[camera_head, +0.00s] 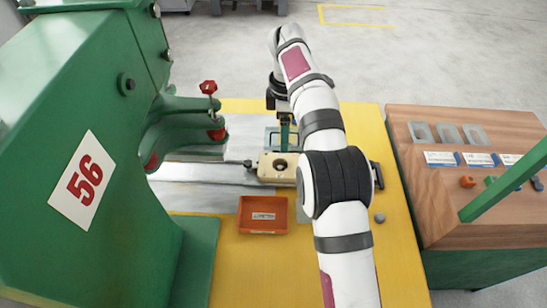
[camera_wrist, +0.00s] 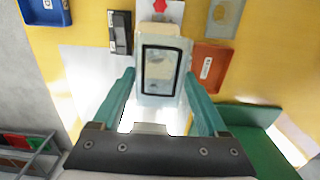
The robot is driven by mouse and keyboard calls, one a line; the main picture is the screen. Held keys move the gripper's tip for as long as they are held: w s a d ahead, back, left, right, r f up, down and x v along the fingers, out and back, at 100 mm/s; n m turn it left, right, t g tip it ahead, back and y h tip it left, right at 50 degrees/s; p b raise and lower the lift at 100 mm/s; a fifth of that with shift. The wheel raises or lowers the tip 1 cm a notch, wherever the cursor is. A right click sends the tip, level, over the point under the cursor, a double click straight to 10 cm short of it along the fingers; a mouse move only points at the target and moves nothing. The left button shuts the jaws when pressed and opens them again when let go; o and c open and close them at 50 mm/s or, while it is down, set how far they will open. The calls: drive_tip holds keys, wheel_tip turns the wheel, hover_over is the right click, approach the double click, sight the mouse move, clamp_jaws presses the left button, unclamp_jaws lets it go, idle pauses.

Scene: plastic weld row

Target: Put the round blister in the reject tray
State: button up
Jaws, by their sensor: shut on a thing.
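My gripper (camera_wrist: 159,78) is shut on a clear plastic piece (camera_wrist: 161,92), which shows between the two teal fingers. A dark rectangular outline shows through it; whether this is the round blister I cannot tell. In the head view my gripper (camera_head: 284,125) is above the table, behind the cream fixture, and my arm hides part of it. An orange-red tray (camera_head: 263,229) with a white label lies on the yellow table, in front of the fixture. It shows right of the fingers in the wrist view (camera_wrist: 209,72). Its label is too small to read.
The cream fixture (camera_head: 267,174) with a dark round hole sits mid-table. The green machine (camera_head: 150,240) stands at left. A wooden bench (camera_head: 420,202) at right bears clear pieces (camera_head: 447,133) and cards.

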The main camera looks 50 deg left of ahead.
drive_tip(key=s+d+f, duration=0.1)
drive_tip(key=s+d, duration=0.2)
drive_tip(key=d, duration=0.4)
drive_tip(key=s+d, duration=0.3)
drive_tip(key=d, duration=0.5)
hover_over(263, 216)
drive_tip(key=shift+f, duration=5.85)
drive_tip(key=shift+f, duration=0.1)
drive_tip(key=o, duration=0.9)
drive_tip(key=shift+o, duration=0.2)
